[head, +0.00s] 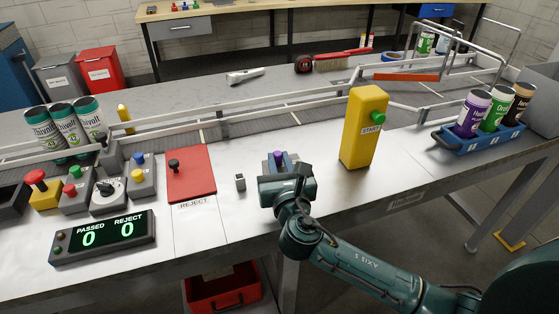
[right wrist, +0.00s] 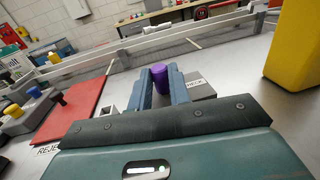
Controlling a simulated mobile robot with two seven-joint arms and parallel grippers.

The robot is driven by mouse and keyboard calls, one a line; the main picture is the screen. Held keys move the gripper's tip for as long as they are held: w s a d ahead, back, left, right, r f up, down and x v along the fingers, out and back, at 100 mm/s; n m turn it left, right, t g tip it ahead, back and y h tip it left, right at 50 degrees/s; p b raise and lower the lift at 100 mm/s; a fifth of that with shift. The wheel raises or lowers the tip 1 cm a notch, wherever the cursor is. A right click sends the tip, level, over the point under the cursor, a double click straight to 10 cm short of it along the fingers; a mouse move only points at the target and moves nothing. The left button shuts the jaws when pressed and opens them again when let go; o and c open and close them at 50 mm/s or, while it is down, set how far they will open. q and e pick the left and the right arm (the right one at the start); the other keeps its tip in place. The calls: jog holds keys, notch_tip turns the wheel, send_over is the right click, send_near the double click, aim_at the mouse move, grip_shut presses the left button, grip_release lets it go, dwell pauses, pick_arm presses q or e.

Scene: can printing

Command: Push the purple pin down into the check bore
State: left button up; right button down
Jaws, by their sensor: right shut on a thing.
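The purple pin (head: 278,155) stands upright between the fingers of my right gripper (head: 279,163). In the right wrist view the purple pin (right wrist: 159,72) shows between the two blue fingers of this gripper (right wrist: 163,80), which is shut on it. A low grey block (right wrist: 201,86) with a small label lies under and beside the fingers. The check bore itself is hidden by the fingers and pin, so I cannot tell how deep the pin sits. My left gripper is not in view.
A yellow START post (head: 363,130) stands to the right of the gripper. A small grey block (head: 240,182) and the red REJECT plate (head: 191,172) lie to the left. A blue carrier (head: 477,141) holds several cans at the right. A metal rail (head: 245,122) runs behind.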

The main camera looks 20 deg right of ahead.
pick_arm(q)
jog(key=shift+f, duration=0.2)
pick_arm(e)
jog(key=shift+f, duration=0.25)
jog(key=c, duration=1.2)
grip_release()
jog(key=shift+c, duration=0.2)
pick_arm(q)
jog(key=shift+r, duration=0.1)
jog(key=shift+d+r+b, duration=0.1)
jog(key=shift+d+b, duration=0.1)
jog(key=shift+b, duration=0.3)
pick_arm(e)
jog(key=s+a, duration=0.1)
jog(key=s, duration=1.2)
jog(key=shift+a, duration=0.3)
jog(key=shift+s, duration=0.1)
